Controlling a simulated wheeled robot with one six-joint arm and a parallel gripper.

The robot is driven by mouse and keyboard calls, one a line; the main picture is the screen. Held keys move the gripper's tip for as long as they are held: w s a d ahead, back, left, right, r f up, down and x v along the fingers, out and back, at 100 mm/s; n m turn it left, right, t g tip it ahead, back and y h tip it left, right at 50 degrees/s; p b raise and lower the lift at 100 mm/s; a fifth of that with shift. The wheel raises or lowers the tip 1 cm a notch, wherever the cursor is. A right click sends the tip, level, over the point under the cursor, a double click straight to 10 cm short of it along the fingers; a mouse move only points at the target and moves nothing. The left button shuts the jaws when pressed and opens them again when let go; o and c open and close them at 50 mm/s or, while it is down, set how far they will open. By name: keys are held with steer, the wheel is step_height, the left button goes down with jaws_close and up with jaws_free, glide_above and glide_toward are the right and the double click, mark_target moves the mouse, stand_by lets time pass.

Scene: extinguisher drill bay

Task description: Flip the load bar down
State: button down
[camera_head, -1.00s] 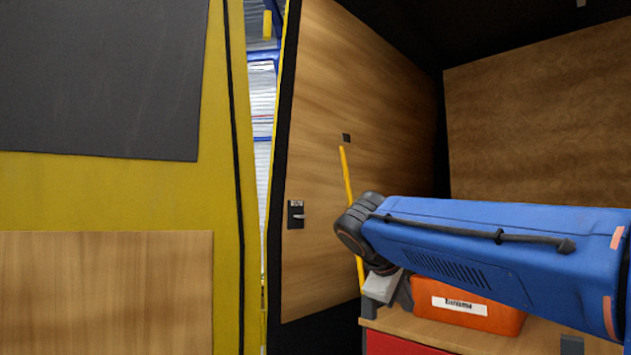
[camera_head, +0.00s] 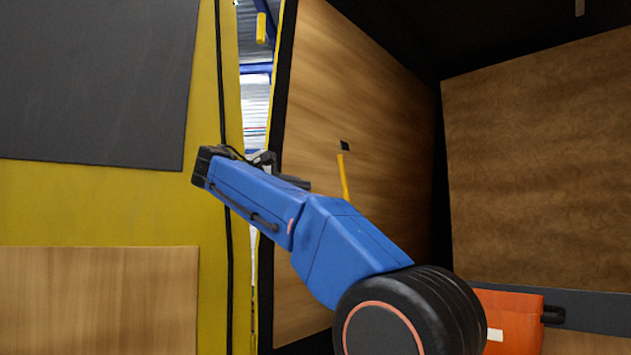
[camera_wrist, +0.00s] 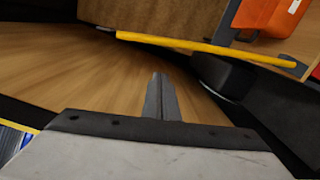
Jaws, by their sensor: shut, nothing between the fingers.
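The load bar appears to be the thin yellow bar (camera_head: 345,177) on the wooden side wall. It stands nearly upright in the head view, with its top end at a small dark bracket and its lower part hidden behind my arm. In the wrist view the yellow bar (camera_wrist: 205,47) runs across the top, beyond my fingertips and apart from them. My gripper (camera_wrist: 158,80) is shut and empty, its fingers together over the wood panel. In the head view my gripper (camera_head: 298,183) is small and partly hidden behind my blue arm, left of the bar.
An orange case (camera_head: 512,325) sits at the lower right; it also shows in the wrist view (camera_wrist: 272,14). A yellow-framed panel (camera_head: 205,210) stands at the left, beside a narrow gap. The brown back wall (camera_head: 540,160) is bare.

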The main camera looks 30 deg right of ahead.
steer(key=shift+w+a+r+h, duration=0.5)
steer(key=shift+w+a+r, duration=0.25)
steer(key=shift+a+r, duration=0.3)
steer(key=shift+d, duration=0.15)
steer(key=d, duration=1.1)
steer(key=shift+d+r, duration=0.2)
steer(key=shift+r, duration=0.1)
steer(key=shift+s, duration=0.15)
